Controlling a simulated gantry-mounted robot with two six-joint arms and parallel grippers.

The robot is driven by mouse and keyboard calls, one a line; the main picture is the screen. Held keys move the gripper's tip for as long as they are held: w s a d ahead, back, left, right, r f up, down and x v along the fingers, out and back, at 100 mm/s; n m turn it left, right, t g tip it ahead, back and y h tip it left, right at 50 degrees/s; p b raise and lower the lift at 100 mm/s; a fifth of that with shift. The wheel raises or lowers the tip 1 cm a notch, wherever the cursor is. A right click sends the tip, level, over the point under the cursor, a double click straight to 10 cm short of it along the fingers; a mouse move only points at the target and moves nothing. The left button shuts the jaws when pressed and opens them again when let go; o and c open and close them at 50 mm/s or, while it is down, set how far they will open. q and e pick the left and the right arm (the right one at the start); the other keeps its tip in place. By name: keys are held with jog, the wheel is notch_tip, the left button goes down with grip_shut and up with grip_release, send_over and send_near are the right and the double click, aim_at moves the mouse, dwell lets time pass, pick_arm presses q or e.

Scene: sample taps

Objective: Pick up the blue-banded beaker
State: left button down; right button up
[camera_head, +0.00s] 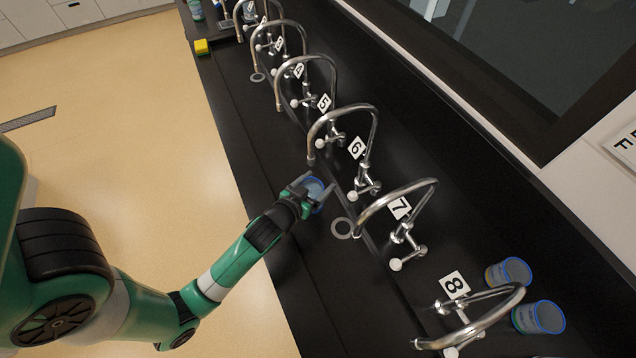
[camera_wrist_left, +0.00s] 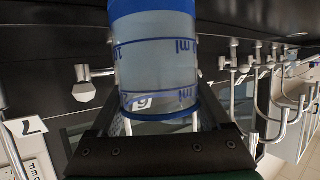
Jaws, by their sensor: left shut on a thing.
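A clear beaker with blue bands and blue markings (camera_head: 317,190) is between the fingers of my left gripper (camera_head: 308,187), over the black counter near the tap labelled 6. In the left wrist view the beaker (camera_wrist_left: 155,60) fills the upper middle, and my left gripper (camera_wrist_left: 158,125) is shut on it. I cannot tell whether its base touches the counter. Two more blue-rimmed beakers stand at the lower right in the head view: one (camera_head: 508,271) by the label 8 and one (camera_head: 538,317) just in front of it. My right gripper is not in view.
A row of curved metal taps with number cards runs along the black counter (camera_head: 225,110). The tap at 6 (camera_head: 345,108) and the tap at 7 (camera_head: 400,190) arch close to my left gripper. A grey ring (camera_head: 342,236) lies below it. A yellow sponge (camera_head: 201,46) lies far back.

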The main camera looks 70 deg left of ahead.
pick_arm(q)
jog(key=s+d+r+p, duration=0.5)
jog(key=s+d+r, duration=0.4)
jog(key=shift+s, duration=0.15)
dwell(0.4)
jog(key=shift+d, duration=0.2)
